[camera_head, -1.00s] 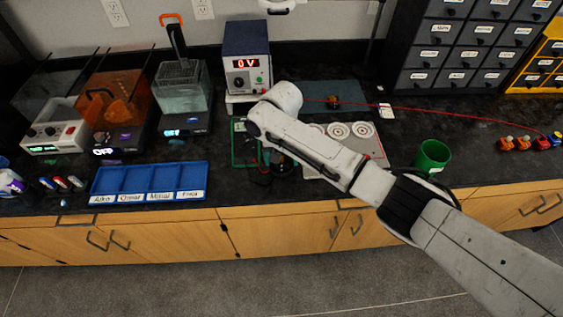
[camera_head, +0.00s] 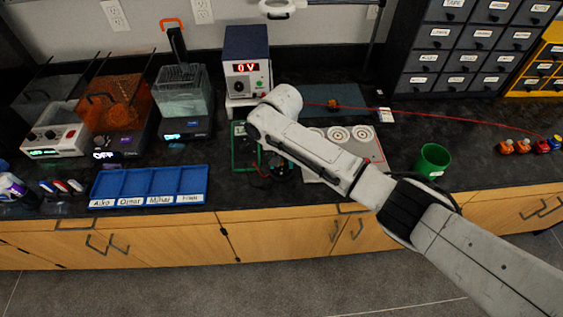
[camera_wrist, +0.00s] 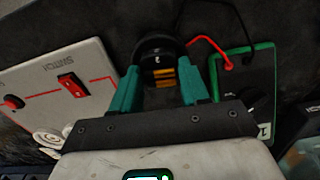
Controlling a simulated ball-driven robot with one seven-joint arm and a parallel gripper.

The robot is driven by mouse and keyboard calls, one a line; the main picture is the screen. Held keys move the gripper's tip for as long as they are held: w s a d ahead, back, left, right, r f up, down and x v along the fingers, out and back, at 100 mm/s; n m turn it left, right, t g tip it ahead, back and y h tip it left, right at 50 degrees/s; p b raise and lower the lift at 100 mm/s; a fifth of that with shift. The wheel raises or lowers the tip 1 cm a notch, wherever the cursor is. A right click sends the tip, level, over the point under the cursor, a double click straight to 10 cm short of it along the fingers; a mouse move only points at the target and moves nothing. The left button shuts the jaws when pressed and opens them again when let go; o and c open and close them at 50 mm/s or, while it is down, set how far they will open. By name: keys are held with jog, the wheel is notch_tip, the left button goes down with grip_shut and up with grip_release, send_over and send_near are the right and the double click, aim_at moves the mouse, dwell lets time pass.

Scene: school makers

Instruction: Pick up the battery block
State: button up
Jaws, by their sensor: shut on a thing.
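My gripper (camera_wrist: 160,78) has teal fingers on both sides of a dark, round-topped block with copper-coloured bands (camera_wrist: 155,48), which I take to be the battery block. The fingers are shut on it near the counter. Its lower part is hidden by the gripper in the wrist view. In the head view my arm reaches over the counter and hides most of the gripper; a dark round shape (camera_head: 283,170) shows below the wrist.
A green-edged meter (camera_wrist: 243,78) with red and black leads lies close on the right in the wrist view; a switch panel (camera_wrist: 62,84) is on the left. A power supply (camera_head: 247,66) stands behind, a blue tray (camera_head: 149,186) left, a green cup (camera_head: 433,160) right.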

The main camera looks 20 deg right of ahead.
jog(key=shift+r, duration=0.3)
notch_tip(320, 180, up, 3)
jog(key=shift+s+a+f, duration=0.1)
jog(key=shift+f, duration=0.1)
jog(key=s+a+r+p, duration=0.4)
jog(key=s+r+p, duration=0.3)
jog(key=s, duration=0.6)
jog(key=shift+r+p, duration=0.4)
jog(key=shift+r, duration=0.9)
